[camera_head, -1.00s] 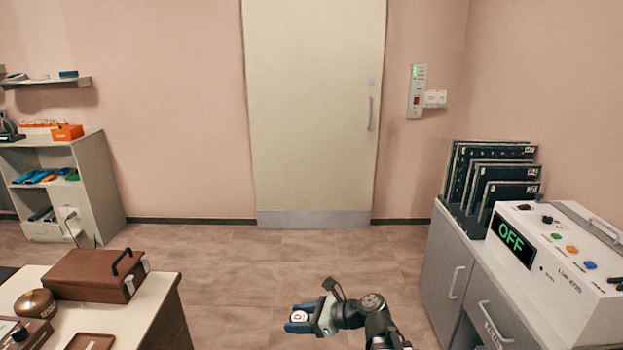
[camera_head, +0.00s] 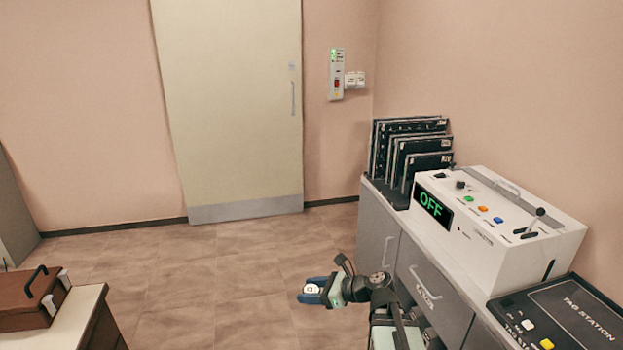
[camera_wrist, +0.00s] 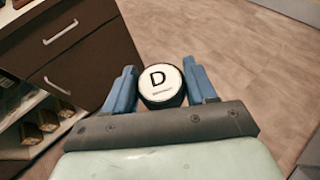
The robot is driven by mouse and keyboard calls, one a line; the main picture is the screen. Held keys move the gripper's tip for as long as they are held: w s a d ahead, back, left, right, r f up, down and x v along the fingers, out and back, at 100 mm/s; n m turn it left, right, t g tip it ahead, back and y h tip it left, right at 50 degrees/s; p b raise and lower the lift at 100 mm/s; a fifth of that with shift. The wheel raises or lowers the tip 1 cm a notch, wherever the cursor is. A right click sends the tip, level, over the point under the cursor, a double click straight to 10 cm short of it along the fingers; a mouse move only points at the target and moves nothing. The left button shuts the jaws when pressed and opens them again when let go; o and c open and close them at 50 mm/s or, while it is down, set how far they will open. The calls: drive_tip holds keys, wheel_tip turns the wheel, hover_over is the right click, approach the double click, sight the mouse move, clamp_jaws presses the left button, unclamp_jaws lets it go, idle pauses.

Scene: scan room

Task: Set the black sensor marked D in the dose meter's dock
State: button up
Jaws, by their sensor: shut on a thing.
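The black sensor marked D (camera_wrist: 161,83) sits between the two blue fingers of my gripper (camera_wrist: 161,86) in the wrist view. Its white top with the letter D faces the camera. My gripper is shut on it. In the head view my gripper (camera_head: 314,292) is held out over the floor, left of the grey cabinet, with the sensor's pale top (camera_head: 311,289) small between the fingers. I cannot make out a dose meter or its dock in these views.
A white console with an OFF display (camera_head: 500,225) stands on the grey cabinet (camera_head: 385,240) at right. Beside it are a black TAG STATION (camera_head: 560,315) and dark upright panels (camera_head: 410,150). A brown case (camera_head: 30,295) is at lower left. The middle floor is clear.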

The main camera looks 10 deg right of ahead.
drive_tip(key=shift+d, duration=0.1)
drive_tip(key=s+d+m+t+h, duration=0.2)
drive_tip(key=d+m+t, duration=0.1)
drive_tip(key=d, duration=1.3)
wheel_tip(320, 180, up, 3)
drive_tip(key=m+t+h, duration=0.2)
drive_tip(key=m+h, duration=0.8)
drive_tip(key=h, duration=0.2)
hover_over(590, 329)
drive_tip(key=shift+f, duration=4.8)
drive_tip(key=shift+f, duration=0.15)
